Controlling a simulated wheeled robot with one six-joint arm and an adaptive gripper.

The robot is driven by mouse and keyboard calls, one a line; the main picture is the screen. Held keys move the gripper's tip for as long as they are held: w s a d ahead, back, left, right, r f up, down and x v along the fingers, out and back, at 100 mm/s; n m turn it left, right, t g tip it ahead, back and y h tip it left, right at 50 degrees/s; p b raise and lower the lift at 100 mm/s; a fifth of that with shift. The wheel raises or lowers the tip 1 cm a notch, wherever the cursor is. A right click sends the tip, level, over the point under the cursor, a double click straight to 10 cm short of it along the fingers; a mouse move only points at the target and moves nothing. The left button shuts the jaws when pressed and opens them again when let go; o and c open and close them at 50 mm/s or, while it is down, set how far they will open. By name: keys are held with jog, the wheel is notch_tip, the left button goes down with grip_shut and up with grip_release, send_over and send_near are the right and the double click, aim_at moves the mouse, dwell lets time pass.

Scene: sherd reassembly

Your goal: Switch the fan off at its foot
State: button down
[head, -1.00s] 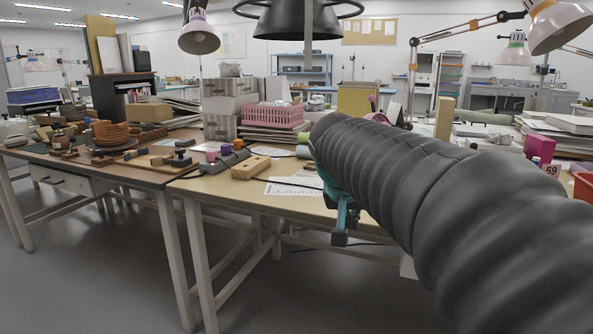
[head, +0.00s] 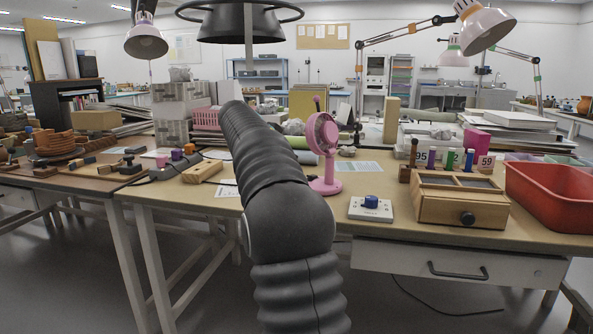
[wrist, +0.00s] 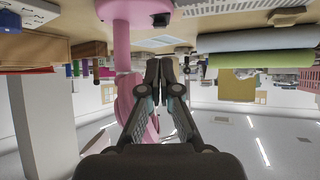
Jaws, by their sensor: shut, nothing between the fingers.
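The pink fan (head: 322,137) stands upright on the table, just right of my arm in the head view. Its round foot (head: 326,187) rests on the tabletop. The wrist view is upside down and shows the fan's foot (wrist: 138,9) at the top, with a small dark part (wrist: 160,19) on it that looks like the switch. The fan's pink head (wrist: 135,98) hangs below it, partly behind my gripper. My gripper (wrist: 160,66) is shut and empty, its tips pointing toward the foot and apart from it. My arm hides the gripper in the head view.
A white box with a blue knob (head: 371,208), a wooden drawer box (head: 460,205) and a red bin (head: 548,196) stand right of the fan. A wooden block (head: 202,171) lies to the left. Lamps (head: 484,28) hang over the table.

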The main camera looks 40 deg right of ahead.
aim_at(312, 176)
jog(key=shift+w+d, duration=0.2)
jog(key=shift+w, duration=0.1)
jog(key=x, duration=1)
dwell(0.4)
